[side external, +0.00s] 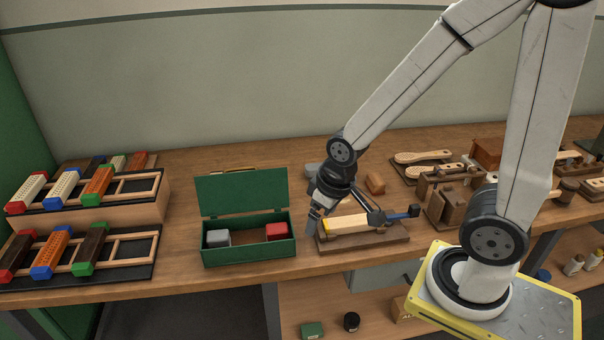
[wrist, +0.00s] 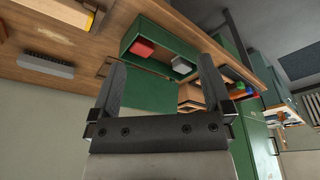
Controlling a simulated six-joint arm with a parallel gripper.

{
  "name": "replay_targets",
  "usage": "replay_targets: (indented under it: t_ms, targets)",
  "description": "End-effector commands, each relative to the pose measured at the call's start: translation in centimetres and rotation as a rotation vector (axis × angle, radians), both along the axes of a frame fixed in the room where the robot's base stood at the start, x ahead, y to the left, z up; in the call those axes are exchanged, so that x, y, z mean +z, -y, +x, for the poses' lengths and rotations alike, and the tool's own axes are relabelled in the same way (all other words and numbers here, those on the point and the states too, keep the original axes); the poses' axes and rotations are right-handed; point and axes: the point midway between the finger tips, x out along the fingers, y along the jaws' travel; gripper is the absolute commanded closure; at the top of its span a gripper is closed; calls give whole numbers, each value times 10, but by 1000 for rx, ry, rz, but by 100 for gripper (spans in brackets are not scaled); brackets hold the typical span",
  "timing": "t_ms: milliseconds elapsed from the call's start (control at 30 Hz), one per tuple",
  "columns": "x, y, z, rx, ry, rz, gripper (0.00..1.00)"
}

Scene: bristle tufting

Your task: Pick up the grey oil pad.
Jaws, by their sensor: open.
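The grey oil pad (side external: 217,238) is a small grey block at the left end inside an open green box (side external: 249,255). It also shows in the wrist view (wrist: 184,65), beyond the fingers. A red block (side external: 276,231) sits at the right end of the same box and shows in the wrist view (wrist: 142,49). My gripper (side external: 313,232) is just right of the box, apart from the pad, beside a wooden fixture. In the wrist view its two fingers (wrist: 161,62) are spread with nothing between them.
The box's green lid (side external: 242,192) stands raised at the back. Right of the box, a wooden fixture (side external: 390,240) holds a pale, yellow-ended block (side external: 345,223). Racks of coloured brush blocks (side external: 80,247) stand at the left. The bench between the racks and box is clear.

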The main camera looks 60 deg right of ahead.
Motion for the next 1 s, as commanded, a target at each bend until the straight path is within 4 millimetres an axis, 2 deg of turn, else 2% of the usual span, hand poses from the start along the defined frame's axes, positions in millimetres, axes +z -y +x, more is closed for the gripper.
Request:
replay_targets:
  t_ms: [167, 367, 667, 1000]
  targets:
    - [0, -1, 8, -51, -1, 17, 0]
    - [-4, -3, 37, -260, -10, 87, 0]
    - [-23, -9, 109, -805, -47, 269, 0]
    - [-62, -15, 188, -1455, -125, 483, 0]
